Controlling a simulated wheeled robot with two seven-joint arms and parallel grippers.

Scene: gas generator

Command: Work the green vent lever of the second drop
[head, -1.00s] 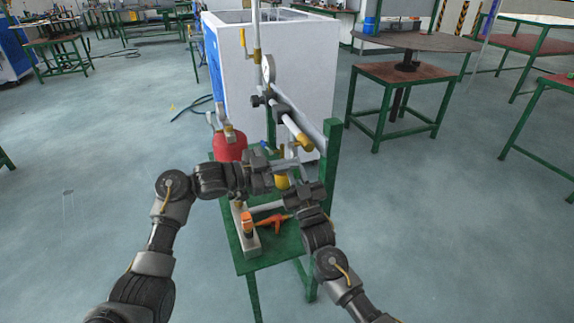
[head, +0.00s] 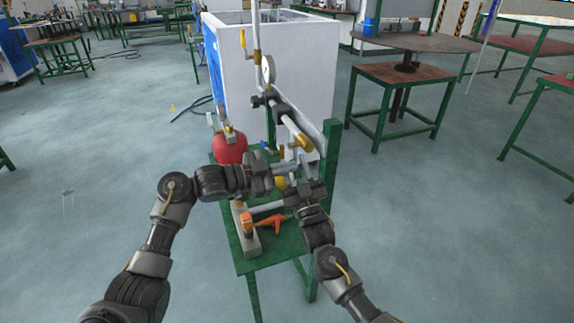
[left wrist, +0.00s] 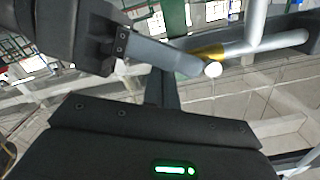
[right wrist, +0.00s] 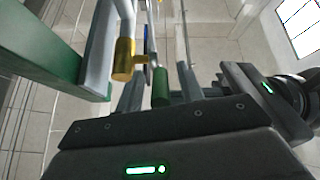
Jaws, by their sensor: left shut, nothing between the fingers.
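The green vent lever (right wrist: 160,88) shows in the right wrist view as a short green cylinder below the brass valve fitting (right wrist: 123,62). My right gripper (right wrist: 160,95) is open, with one finger on each side of the lever; I cannot tell whether either touches it. In the head view my right gripper (head: 303,168) is beside the pipework, and the lever is not clear there. My left gripper (head: 294,167) is shut and empty, close to the right one. In the left wrist view its finger (left wrist: 170,57) reaches close to a round white pipe end (left wrist: 213,69).
The pipe stand has a gauge (head: 268,72) and yellow fittings above the grippers. A red vessel (head: 229,148) stands left of them. An orange tool (head: 272,224) lies on the green bench (head: 262,262). A white cabinet (head: 300,60) stands behind.

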